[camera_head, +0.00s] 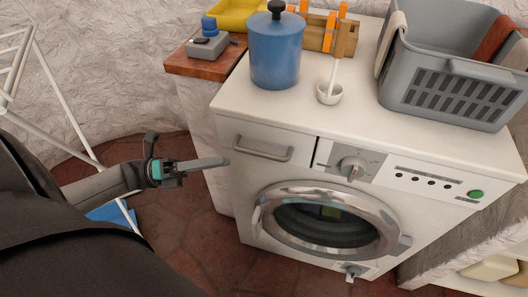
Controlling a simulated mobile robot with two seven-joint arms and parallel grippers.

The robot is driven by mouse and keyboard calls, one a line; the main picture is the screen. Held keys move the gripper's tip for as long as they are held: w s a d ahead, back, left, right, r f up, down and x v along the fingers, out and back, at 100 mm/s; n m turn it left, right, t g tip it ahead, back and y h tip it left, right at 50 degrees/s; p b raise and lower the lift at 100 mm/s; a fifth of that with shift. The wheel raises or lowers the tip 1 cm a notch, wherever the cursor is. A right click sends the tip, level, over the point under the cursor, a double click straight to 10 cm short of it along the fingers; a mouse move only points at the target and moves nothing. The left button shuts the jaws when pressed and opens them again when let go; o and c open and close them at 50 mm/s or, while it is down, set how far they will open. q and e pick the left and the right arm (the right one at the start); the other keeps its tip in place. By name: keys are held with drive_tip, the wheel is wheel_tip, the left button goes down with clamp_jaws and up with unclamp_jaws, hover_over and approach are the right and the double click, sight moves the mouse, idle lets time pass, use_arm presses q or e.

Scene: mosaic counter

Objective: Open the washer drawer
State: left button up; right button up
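The white washer (232,182) stands in the middle of the view. Its drawer (236,130) is at the upper left of the front and looks closed, with a grey bar handle (262,150) across it. My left gripper (226,162) reaches in from the left, its grey fingers pointing right toward the drawer handle. The fingertips look a short way left of the handle and appear apart from it. The fingers overlap in this side view, so their opening is hidden. My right gripper is not in view.
On the washer top stand a blue canister (275,55), a white ladle (330,92), a wooden box (335,38) and a grey basket (440,85). A wooden board (190,68) is at the left. A white rack (65,100) stands far left. The round door (268,200) is below the drawer.

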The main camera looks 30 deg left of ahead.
sight(264, 154)
use_arm(q)
drive_tip(key=x, duration=1.1)
drive_tip(key=shift+f+b, duration=0.1)
drive_tip(key=shift+b, duration=0.2)
drive_tip(key=shift+a, duration=0.1)
clamp_jaws()
idle(0.7)
